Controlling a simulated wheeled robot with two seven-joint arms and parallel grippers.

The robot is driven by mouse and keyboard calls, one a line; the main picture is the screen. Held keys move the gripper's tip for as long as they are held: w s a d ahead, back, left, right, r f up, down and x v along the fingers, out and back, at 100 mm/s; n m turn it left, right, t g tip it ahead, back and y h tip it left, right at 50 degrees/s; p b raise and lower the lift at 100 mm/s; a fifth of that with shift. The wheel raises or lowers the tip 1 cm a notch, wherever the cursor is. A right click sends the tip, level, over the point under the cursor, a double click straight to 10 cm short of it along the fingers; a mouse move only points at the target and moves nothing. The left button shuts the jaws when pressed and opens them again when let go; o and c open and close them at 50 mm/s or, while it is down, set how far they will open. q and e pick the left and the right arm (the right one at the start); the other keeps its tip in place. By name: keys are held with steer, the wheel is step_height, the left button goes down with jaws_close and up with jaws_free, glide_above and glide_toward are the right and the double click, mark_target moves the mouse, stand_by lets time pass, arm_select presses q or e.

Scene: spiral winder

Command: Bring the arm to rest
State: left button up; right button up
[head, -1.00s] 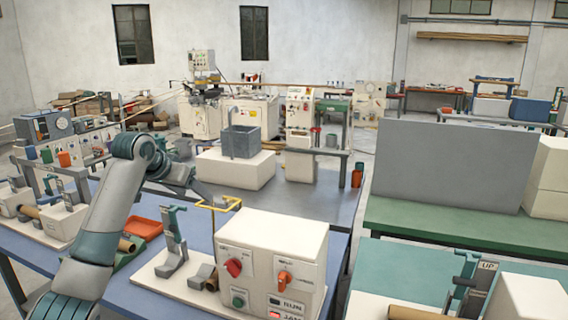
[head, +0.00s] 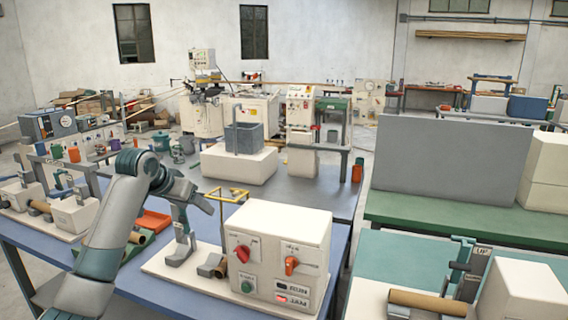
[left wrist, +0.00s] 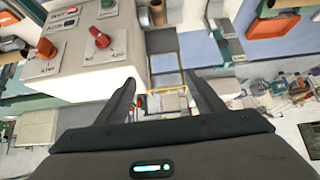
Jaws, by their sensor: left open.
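My left arm comes in from the lower left in the head view. Its gripper (head: 207,204) is over the blue bench, close to the bent yellow wire frame (head: 228,194) behind the white control box (head: 275,245). In the left wrist view the two dark fingers (left wrist: 162,88) stand apart with nothing held between them. The yellow wire frame (left wrist: 168,90) shows in the gap beyond the fingertips; I cannot tell whether they touch. The control box (left wrist: 88,60) is just left of the fingers there. My right gripper is not in view.
A green upright tool (head: 182,232) on a cream base and an orange tray (head: 152,221) are near my forearm. A grey tank on a white block (head: 238,165) stands behind. To the right are a cardboard tube (head: 428,302) and a large grey panel (head: 450,165).

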arm_select(q)
steer(key=s+d+f+g, duration=0.1)
steer(key=s+f, duration=0.6)
steer(key=f, duration=0.3)
steer(key=s+d+f, duration=0.2)
steer(key=s+f, duration=0.6)
steer(key=f, duration=0.3)
steer(key=s+d+f+g, duration=0.1)
steer(key=s+f, duration=0.6)
steer(key=f, duration=0.3)
steer(key=s+a+f+n+g+y, duration=0.1)
steer(key=s+f, duration=0.2)
steer(key=s, duration=0.9)
steer(key=s+f+y, duration=0.1)
steer(key=s+f, duration=0.2)
steer(key=s, duration=0.9)
steer(key=s+a+f+n+g+y, duration=0.1)
steer(key=s+f, duration=0.1)
steer(key=s, duration=1)
step_height(320, 180, down, 28)
steer(key=s+g, duration=0.1)
steer(key=g, duration=0.1)
steer(key=s+a+f, duration=0.2)
steer(key=s+f, duration=1.6)
steer(key=shift+s+a+g, duration=0.2)
steer(key=shift+a+g, duration=0.2)
